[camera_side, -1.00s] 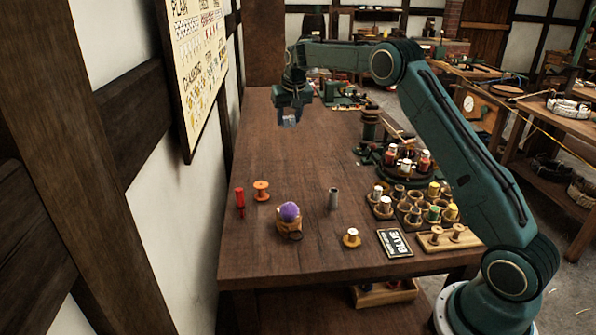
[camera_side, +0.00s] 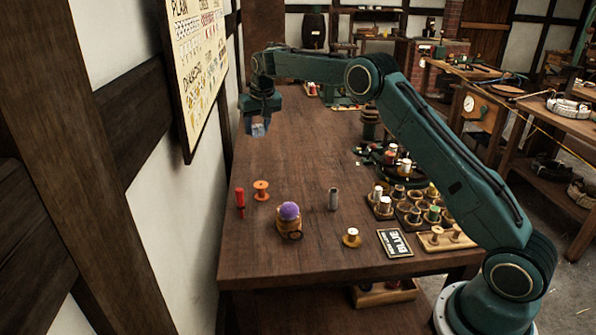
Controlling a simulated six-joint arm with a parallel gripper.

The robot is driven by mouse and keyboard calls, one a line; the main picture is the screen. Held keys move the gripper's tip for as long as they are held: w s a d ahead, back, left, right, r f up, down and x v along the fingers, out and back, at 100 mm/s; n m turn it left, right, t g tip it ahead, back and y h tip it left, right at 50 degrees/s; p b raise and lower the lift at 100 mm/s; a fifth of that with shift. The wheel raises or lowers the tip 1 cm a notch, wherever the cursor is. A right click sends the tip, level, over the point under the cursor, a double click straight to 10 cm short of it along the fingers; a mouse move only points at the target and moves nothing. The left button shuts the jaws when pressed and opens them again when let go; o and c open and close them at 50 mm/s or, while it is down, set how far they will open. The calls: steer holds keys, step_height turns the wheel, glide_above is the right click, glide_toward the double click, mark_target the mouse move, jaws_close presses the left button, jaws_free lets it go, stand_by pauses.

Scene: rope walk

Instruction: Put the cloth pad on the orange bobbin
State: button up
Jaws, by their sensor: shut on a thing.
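My gripper (camera_side: 258,128) is at the upper left of the side view, above the far left part of the table. It is shut on a small blue-grey cloth pad (camera_side: 259,130), held at the fingertips. The orange bobbin (camera_side: 261,190) stands upright on the table at the left, below the gripper in the picture and nearer the camera. The pad is apart from the bobbin, and nothing lies on the bobbin's top.
A red tool (camera_side: 240,202) stands just left of the bobbin. A purple pincushion (camera_side: 289,212), a grey cylinder (camera_side: 333,199) and a small spool (camera_side: 351,238) stand to the right. Racks of spools (camera_side: 410,205) fill the right side. The wall is close on the left.

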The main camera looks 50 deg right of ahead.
step_height(320, 180, down, 13)
steer(key=shift+r, duration=0.2)
steer(key=shift+f, duration=0.1)
steer(key=shift+f, duration=2.05)
steer(key=shift+f, duration=0.15)
steer(key=o, duration=0.9)
steer(key=shift+o, duration=0.2)
steer(key=v, duration=1.2)
steer(key=shift+s+r, duration=0.1)
steer(key=shift+r, duration=0.15)
